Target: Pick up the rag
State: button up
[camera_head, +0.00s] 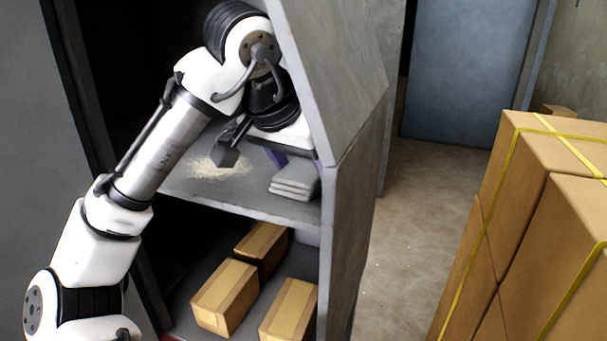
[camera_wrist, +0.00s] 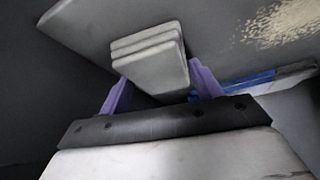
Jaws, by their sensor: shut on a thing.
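The rag (camera_head: 294,180) is a grey folded stack of several layers on the upper shelf, near the cabinet's right side panel. It also shows in the wrist view (camera_wrist: 150,52), with its near part between my gripper's two purple fingers. My gripper (camera_wrist: 160,78) is shut on the rag, one finger on each side. In the head view my gripper (camera_head: 279,158) is partly hidden by my wrist, with a purple finger showing just behind the rag. The rag seems to be at shelf level; I cannot tell whether it still touches the shelf.
A patch of pale crumbs (camera_head: 218,166) lies on the shelf (camera_head: 235,205) left of the rag. A blue and grey item (camera_wrist: 255,80) lies right of the fingers. The side panel (camera_head: 345,190) is close on the right. Cardboard boxes (camera_head: 226,295) sit on the lower shelf.

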jog(key=shift+r, duration=0.5)
jog(key=shift+s+a+r, duration=0.2)
jog(key=shift+s, duration=0.05)
jog(key=s+a+b, duration=0.2)
jog(key=s+a, duration=0.7)
jog(key=s, duration=0.5)
jog(key=shift+s+a+b, duration=0.25)
jog(key=shift+a+b, duration=0.05)
jog(key=shift+b, duration=0.05)
